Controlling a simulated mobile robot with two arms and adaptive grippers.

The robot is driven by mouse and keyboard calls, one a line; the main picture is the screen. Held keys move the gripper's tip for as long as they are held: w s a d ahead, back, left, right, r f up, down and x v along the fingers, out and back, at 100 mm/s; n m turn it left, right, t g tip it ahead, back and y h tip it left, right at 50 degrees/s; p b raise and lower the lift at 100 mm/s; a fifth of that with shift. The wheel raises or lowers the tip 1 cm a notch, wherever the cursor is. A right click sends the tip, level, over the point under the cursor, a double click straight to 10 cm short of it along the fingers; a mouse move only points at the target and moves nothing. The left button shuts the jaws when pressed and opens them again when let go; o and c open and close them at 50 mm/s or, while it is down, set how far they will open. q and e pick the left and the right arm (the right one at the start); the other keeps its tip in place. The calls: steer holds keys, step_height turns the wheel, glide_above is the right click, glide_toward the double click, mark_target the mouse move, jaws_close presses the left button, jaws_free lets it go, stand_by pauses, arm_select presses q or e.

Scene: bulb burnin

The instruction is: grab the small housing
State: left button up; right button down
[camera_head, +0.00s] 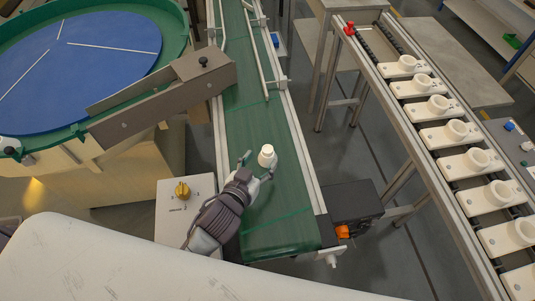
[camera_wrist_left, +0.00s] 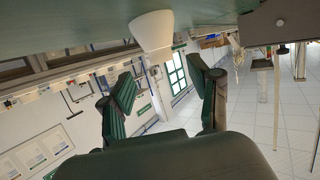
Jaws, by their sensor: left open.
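The small housing (camera_head: 267,156) is a white, cup-like piece standing on the green conveyor belt (camera_head: 262,120). My left gripper (camera_head: 257,166) is open at the belt, with its fingers pointing toward the housing. In the left wrist view the white housing (camera_wrist_left: 153,32) shows beyond the fingertips, and the two dark green fingers (camera_wrist_left: 165,90) are spread with nothing between them. The housing looks close to the fingertips in the head view; whether a finger touches it I cannot tell. My right gripper is not in view.
A brown guide chute (camera_head: 165,95) leads from the blue round feeder table (camera_head: 80,62) to the belt. Metal rails edge the belt. A control box with a yellow knob (camera_head: 182,190) stands left of my gripper. A rack of white holders (camera_head: 455,130) runs along the right.

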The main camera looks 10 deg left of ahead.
mark_target(267, 151)
arm_select(q)
steer(key=shift+p+x, duration=0.35)
steer(key=shift+x, duration=2.75)
steer(key=shift+a, duration=0.1)
steer(key=c, duration=1)
